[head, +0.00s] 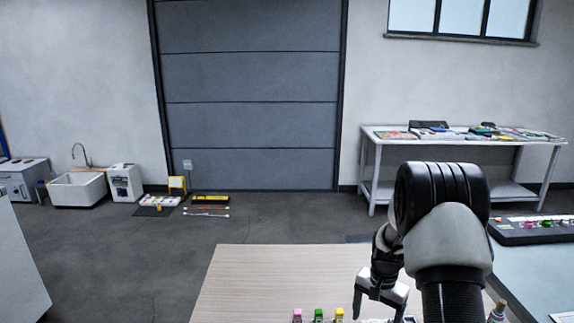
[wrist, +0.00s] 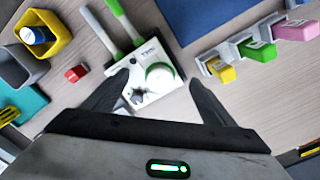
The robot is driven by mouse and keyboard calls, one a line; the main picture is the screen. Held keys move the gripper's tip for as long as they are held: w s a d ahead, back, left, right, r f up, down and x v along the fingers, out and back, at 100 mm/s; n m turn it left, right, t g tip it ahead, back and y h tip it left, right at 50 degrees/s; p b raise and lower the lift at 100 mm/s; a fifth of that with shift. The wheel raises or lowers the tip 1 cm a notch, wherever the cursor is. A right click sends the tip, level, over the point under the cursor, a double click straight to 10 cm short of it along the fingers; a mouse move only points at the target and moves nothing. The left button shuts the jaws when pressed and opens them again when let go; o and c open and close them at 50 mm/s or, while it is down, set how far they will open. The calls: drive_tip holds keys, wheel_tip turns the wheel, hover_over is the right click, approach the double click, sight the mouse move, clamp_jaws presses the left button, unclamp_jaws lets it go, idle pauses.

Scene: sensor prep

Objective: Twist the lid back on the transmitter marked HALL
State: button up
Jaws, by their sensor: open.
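My gripper (wrist: 158,82) is open in the wrist view, its fingers spread over a white device. The device (wrist: 140,98) has dark printing, a dark knob and a round white-and-green part (wrist: 160,76) between the fingertips. I cannot tell whether the fingers touch it. To the right are a yellow piece (wrist: 222,73), a green piece (wrist: 258,51) and a pink piece (wrist: 295,28) on white-grey holders. Their small labels are unreadable. I cannot make out the HALL mark or tell which thing is the lid. In the head view my gripper (head: 381,306) is low over the table.
A yellow cup (wrist: 62,42) with a blue item, a grey cup (wrist: 22,68), a red block (wrist: 76,73) and a teal mat (wrist: 32,100) lie left. The wooden table (head: 270,275) has clear room at the back.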

drive_tip(key=shift+r+p, duration=0.3)
drive_tip(key=shift+r, duration=0.3)
drive_tip(key=shift+r+p, duration=1.7)
drive_tip(key=shift+r, duration=1.25)
drive_tip(key=shift+r, duration=0.1)
drive_tip(key=s+a+r+n+t+p, duration=0.1)
drive_tip(key=s+a+r, duration=0.15)
drive_tip(key=r, duration=0.55)
drive_tip(key=s+a+r+n+t+p, duration=0.1)
drive_tip(key=s+r, duration=0.2)
drive_tip(key=r, duration=0.5)
drive_tip(key=s+a+r+n+p, duration=0.1)
drive_tip(key=s+a+r+p, duration=0.15)
drive_tip(key=r, duration=0.55)
drive_tip(key=s+a+r+n+t+p, duration=0.1)
drive_tip(key=s+a+r+n, duration=0.1)
drive_tip(key=s+r, duration=0.4)
drive_tip(key=s+a+r+n+t+p, duration=0.2)
drive_tip(key=s+r, duration=0.4)
drive_tip(key=s, duration=0.7)
drive_tip(key=shift+s+n+t, duration=0.3)
drive_tip(key=shift+n, duration=0.3)
